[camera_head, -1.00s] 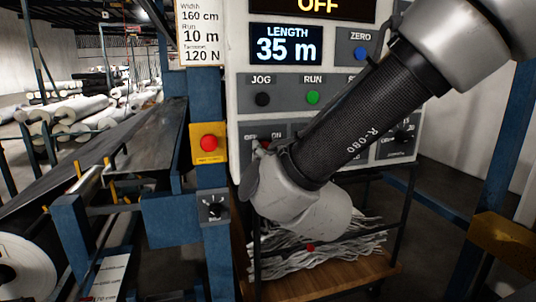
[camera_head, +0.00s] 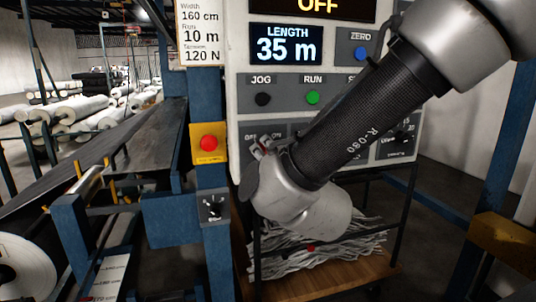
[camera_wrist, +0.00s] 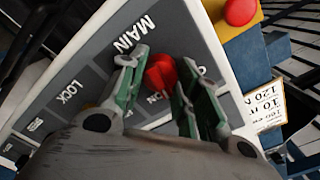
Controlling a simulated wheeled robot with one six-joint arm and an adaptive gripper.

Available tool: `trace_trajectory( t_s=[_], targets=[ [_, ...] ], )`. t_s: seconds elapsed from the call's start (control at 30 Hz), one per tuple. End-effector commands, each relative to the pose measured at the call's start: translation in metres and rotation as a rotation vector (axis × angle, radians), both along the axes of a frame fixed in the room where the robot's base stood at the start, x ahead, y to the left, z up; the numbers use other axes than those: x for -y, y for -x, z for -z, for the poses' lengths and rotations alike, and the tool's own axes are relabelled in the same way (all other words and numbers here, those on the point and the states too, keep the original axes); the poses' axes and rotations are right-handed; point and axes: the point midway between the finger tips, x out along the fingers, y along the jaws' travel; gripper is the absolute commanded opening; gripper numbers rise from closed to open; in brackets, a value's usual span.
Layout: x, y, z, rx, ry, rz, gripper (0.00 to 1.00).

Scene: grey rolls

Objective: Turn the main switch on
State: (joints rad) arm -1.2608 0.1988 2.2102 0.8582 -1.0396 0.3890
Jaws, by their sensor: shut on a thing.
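The main switch is a red knob (camera_wrist: 160,73) on the grey panel below the MAIN label, seen in the wrist view. My gripper (camera_wrist: 158,68) has its two green-padded fingers on either side of the knob and is shut on it. In the head view my gripper (camera_head: 265,146) reaches the panel between the OFF and ON labels, tilted. My arm and wrist cover part of this area, and the knob is mostly hidden there. The display (camera_head: 318,8) at the top of the panel reads OFF.
A red button on a yellow plate (camera_head: 209,143) is left of the panel, with a small dial (camera_head: 213,207) below. Black JOG (camera_head: 263,99), green RUN (camera_head: 313,97) and blue ZERO (camera_head: 361,54) buttons sit above my gripper. A cart with shredded strips (camera_head: 320,256) stands below.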

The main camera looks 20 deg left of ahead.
Motion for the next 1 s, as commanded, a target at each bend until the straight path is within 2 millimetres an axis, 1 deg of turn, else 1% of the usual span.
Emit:
trace_trajectory(
  t_s=[0.3,0.5,0.7,1.0],
  targets=[
    [0.0003,0.0,0.0008,-0.156,-0.249,0.0,0.09],
    [0.0004,0.0001,0.001,-0.239,-0.385,0.0,0.09],
    [0.0004,0.0001,0.001,-0.299,-0.484,0.0,0.09],
    [0.0004,0.0001,0.0012,-0.345,-0.557,0.001,0.09]
  ],
)
